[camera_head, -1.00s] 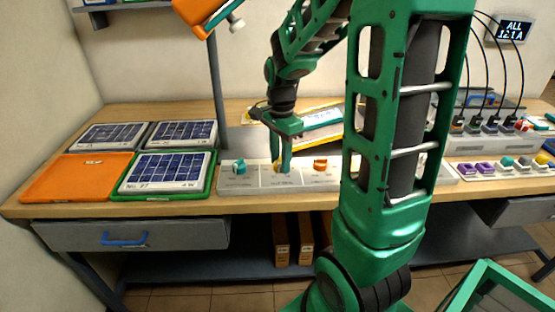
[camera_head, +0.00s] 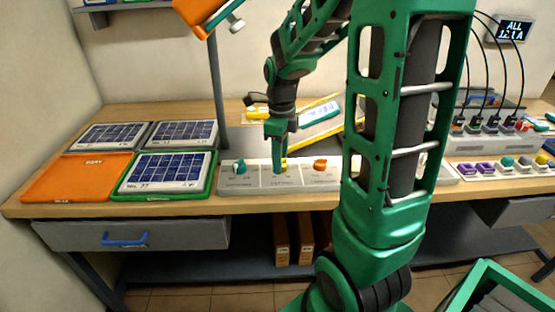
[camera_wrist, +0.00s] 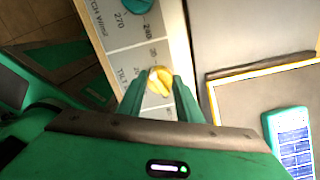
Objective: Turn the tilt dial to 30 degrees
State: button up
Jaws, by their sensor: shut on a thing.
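The tilt dial is a yellow knob (camera_wrist: 160,80) on a pale control panel, with "TILT" lettering beside it in the wrist view. It shows only in part behind my fingers in the head view (camera_head: 284,163). My gripper (camera_wrist: 158,92) is shut on the yellow knob, one green finger on each side of it. In the head view my gripper (camera_head: 279,168) points straight down at the middle of the panel (camera_head: 262,182). The scale marks around the knob are partly hidden, and I cannot read its angle.
A teal knob (camera_head: 240,166) sits left of the yellow one and an orange knob (camera_head: 320,164) right of it. A yellow-edged board (camera_head: 322,122) lies behind the panel.

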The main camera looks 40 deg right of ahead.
jog(key=shift+w+m, duration=0.15)
jog(key=shift+m, duration=0.9)
jog(key=shift+w+m, duration=0.1)
jog(key=shift+m, duration=0.95)
jog(key=o, duration=1)
jog(key=shift+s, duration=0.1)
jog(key=shift+o, duration=0.2)
notch_tip(320, 180, up, 11)
jog(key=shift+f, duration=0.15)
